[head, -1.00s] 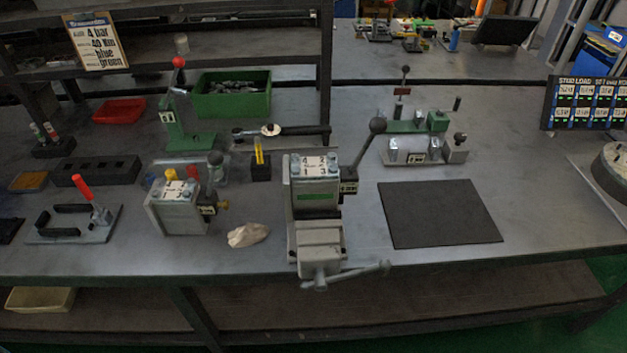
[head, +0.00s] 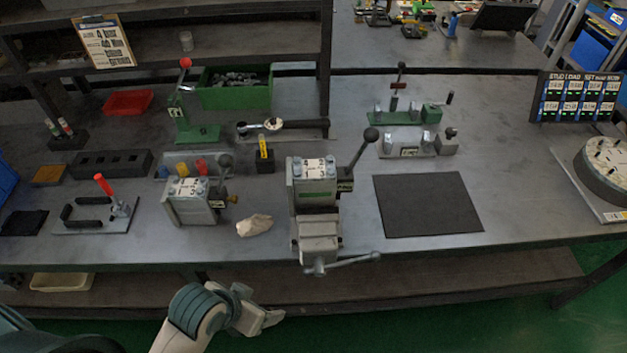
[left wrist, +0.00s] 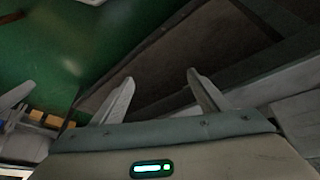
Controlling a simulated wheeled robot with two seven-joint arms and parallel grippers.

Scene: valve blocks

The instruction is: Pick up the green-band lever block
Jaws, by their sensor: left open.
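The green-band lever block (head: 316,187) is a grey block with a white numbered label on top, a green band on its front and a lever with a dark ball knob rising to the right. It is seated in a grey vise (head: 319,246) at the front of the bench. My left gripper (head: 272,318) is in front of and below the bench edge, left of the vise and apart from the block. In the left wrist view its two fingers (left wrist: 160,92) are spread with nothing between them. My right gripper is not in view.
A second lever block (head: 192,202) stands to the left, with a crumpled beige cloth (head: 254,225) between it and the vise. A dark mat (head: 428,205) lies bare to the right. The vise handle (head: 352,262) juts out over the front edge. A lower shelf (head: 420,291) runs under the bench.

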